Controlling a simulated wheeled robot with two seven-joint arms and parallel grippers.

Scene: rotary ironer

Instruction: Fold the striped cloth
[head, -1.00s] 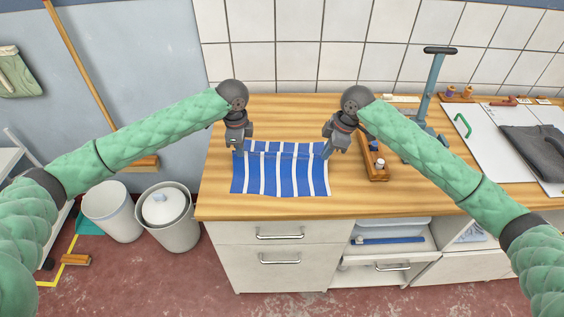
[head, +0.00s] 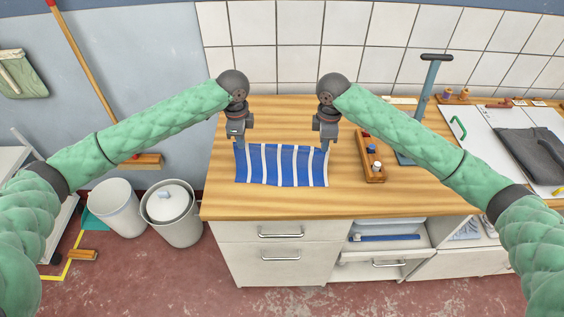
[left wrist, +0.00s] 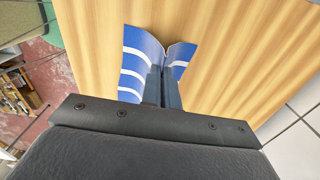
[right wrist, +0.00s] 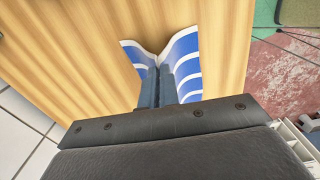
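The blue-and-white striped cloth (head: 280,166) lies on the wooden counter, with its stripes running from back to front. My left gripper (head: 239,143) is at its back left corner and my right gripper (head: 324,151) is at its back right corner. In the left wrist view the fingers (left wrist: 162,87) are close together with the cloth (left wrist: 141,66) pinched up between them. In the right wrist view the fingers (right wrist: 157,87) also pinch the cloth (right wrist: 184,58), which rises in a V-shaped crease. The fingertips are partly hidden by the cloth.
A wooden holder (head: 363,151) with small bottles stands right of the cloth. Beyond it are a blue stand (head: 428,87) and a white board (head: 476,145) with a dark folded cloth (head: 532,153). The counter in front of the striped cloth is clear.

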